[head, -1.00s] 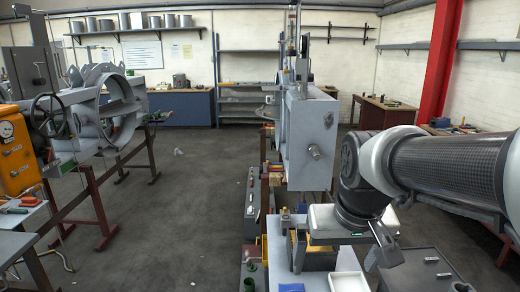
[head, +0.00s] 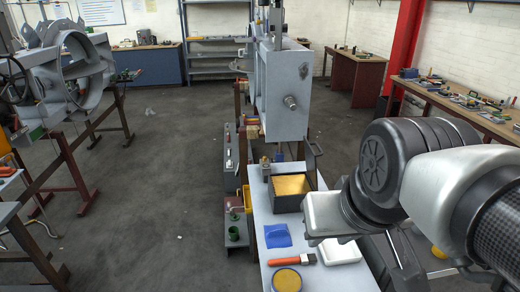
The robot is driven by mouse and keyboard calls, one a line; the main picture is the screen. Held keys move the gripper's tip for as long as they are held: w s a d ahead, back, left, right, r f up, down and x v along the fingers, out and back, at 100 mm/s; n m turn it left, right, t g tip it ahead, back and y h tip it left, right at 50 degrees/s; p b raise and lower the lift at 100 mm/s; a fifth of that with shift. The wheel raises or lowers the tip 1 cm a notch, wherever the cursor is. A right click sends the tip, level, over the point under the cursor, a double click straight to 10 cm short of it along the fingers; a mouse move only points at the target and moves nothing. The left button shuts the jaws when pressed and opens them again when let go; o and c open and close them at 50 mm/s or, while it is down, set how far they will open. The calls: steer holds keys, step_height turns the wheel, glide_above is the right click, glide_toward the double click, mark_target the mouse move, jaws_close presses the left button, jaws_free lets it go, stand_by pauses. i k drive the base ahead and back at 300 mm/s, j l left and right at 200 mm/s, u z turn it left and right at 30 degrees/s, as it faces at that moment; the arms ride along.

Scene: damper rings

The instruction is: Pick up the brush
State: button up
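The brush (head: 292,260) lies flat on the light bench top in the lower middle of the head view. It has an orange-red handle and a dark bristle end pointing right. My gripper (head: 326,222) shows as a pale hand at the end of my arm, beyond and to the right of the brush and apart from it. Its fingers are hidden, so I cannot tell whether it is open or shut.
Around the brush are a blue object (head: 277,236), a round tin with yellow contents (head: 286,280) and a white tray (head: 341,251). A dark box with yellow contents (head: 290,190) stands farther back. A large grey housing (head: 284,95) rises beyond.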

mark_target(304, 259)
steer(key=k+j+z, duration=0.3)
steer(key=j, duration=0.15)
steer(key=k+j+z, duration=0.35)
steer(key=j+z, duration=0.4)
steer(key=j, duration=0.15)
steer(key=j+z, duration=0.4)
steer(key=j, duration=0.15)
steer(key=i+j+z, duration=0.2)
steer(key=j+z, duration=0.2)
steer(key=j, duration=0.25)
steer(key=i+j+z, duration=0.25)
steer(key=j, duration=0.45)
steer(key=i+z, duration=0.05)
